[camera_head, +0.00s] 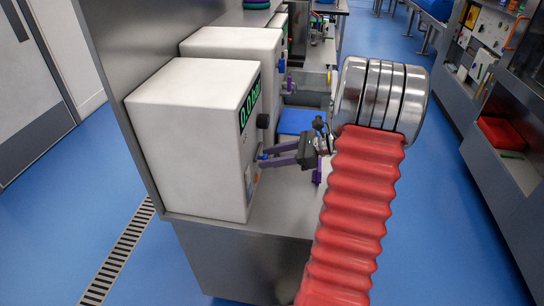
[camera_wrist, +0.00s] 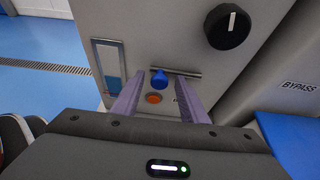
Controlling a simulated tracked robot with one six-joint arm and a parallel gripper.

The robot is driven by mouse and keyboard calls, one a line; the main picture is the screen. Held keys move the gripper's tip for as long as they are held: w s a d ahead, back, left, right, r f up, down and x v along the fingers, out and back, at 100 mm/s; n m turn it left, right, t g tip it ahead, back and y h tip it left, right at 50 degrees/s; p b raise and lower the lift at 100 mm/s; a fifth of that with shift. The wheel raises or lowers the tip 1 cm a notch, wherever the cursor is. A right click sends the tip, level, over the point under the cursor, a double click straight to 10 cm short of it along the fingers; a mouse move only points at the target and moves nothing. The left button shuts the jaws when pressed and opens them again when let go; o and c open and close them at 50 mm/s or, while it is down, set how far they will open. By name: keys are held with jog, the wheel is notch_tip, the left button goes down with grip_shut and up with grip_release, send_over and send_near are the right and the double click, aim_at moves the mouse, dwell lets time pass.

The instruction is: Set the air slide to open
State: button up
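A blue slide handle (camera_wrist: 159,79) that looks like the air slide sits at the left end of a dark horizontal slot (camera_wrist: 187,72) on a pale machine panel. My gripper (camera_wrist: 160,88) has its two purple fingers apart, one on each side of the handle. I see no clear contact. In the head view my gripper (camera_head: 261,158) reaches to the front face of the nearest white machine (camera_head: 185,135). A small letter mark below the slot is mostly hidden by the right finger, so I cannot read it.
A black dial (camera_wrist: 228,27) is above right of the slot. An orange button (camera_wrist: 153,98) is just below the handle, between the fingers. A window gauge (camera_wrist: 108,66) is at left. A surface marked BYPASS (camera_wrist: 298,86) and a blue pad (camera_wrist: 288,140) are at right.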

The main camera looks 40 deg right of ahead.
jog(key=shift+c, duration=0.3)
grip_shut()
dwell(0.3)
